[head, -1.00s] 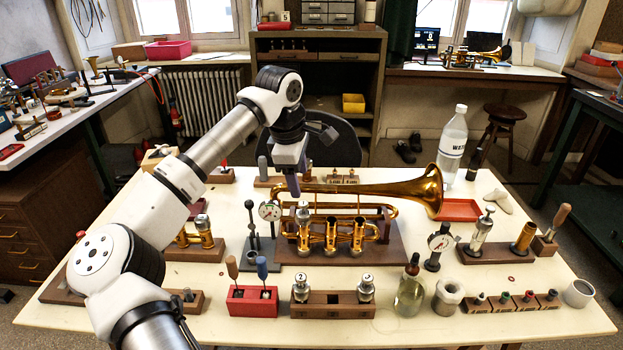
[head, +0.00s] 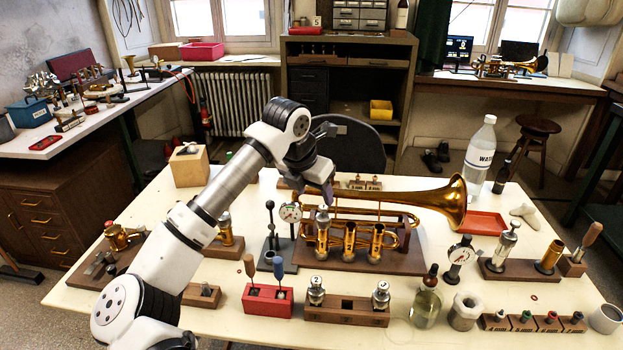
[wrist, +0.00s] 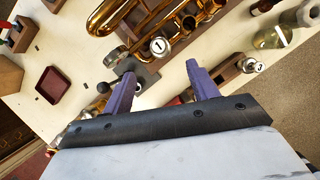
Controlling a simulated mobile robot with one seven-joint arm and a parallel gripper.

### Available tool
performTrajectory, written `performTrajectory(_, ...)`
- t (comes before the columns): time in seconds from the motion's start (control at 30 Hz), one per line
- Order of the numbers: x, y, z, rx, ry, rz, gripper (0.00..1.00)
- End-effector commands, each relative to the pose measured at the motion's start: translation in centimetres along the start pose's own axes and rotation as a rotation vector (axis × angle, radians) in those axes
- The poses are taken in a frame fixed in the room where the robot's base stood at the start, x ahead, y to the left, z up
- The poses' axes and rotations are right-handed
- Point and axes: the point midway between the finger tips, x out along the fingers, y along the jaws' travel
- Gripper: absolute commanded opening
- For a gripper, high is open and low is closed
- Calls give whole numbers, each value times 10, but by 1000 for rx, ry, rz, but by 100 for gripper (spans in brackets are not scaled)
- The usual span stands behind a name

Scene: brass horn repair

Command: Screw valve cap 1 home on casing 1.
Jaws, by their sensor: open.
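The brass trumpet (head: 430,197) lies on a wooden stand, its bell to the right and its valve casings in front. Casing 1 (head: 322,238) is the left one. Valve cap 1 (head: 322,213), silver and marked 1, sits at the top of casing 1; whether it is fully seated cannot be told. The wrist view shows its numbered top (wrist: 158,45) just beyond my fingertips. My gripper (head: 328,192) is just above the cap. In the wrist view its purple fingers (wrist: 160,70) are spread with nothing between them, apart from the cap.
Caps 2 (head: 316,284) and 3 (head: 381,288) stand in a wooden block (head: 346,313) in front. A red block (head: 268,302) holds two screwdrivers. A dial gauge (head: 290,213) stands close left of casing 1. A glass bottle (head: 426,305) is at front right.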

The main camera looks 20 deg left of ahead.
Motion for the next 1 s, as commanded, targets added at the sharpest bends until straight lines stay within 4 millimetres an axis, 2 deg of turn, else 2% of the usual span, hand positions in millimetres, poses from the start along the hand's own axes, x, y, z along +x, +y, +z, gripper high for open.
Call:
performTrajectory(0.3,61,-1,1,0,1,-4,59)
performTrajectory(0.5,88,0,1,1,0,-2,59)
performTrajectory(0.7,99,0,0,2,0,0,59)
performTrajectory(0.93,100,0,0,2,0,0,59)
performTrajectory(1.0,100,0,0,2,0,0,52)
